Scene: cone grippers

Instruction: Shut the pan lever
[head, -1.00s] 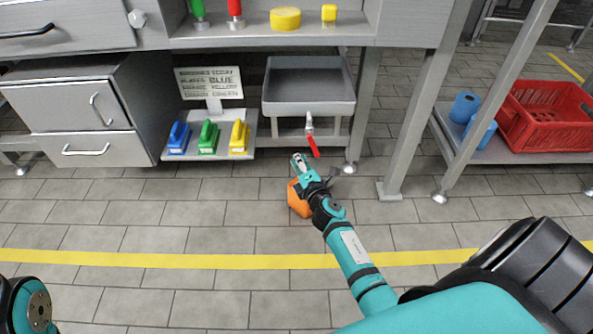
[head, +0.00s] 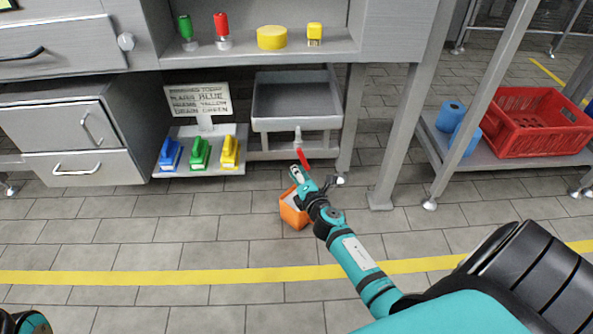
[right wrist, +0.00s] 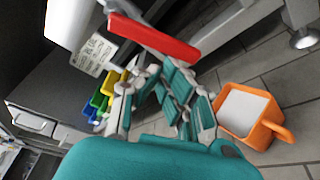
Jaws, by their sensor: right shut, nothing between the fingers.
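The grey pan (head: 297,101) hangs under the bench. Below its front is a pale valve with a red lever (head: 305,160), which slants down and to the right. My right gripper (head: 295,171) is shut and empty, just left of the lever's lower end. In the right wrist view, the lever (right wrist: 160,38) crosses beyond the fingers (right wrist: 150,74); I cannot tell whether they touch it. An orange container (head: 292,209) with a pale inside stands on the floor below; it also shows in the right wrist view (right wrist: 247,118). My left gripper is out of view.
Grey drawers (head: 75,140) are at the left. A bench leg (head: 400,140) and a red crate (head: 540,122) are at the right. The front floor is clear.

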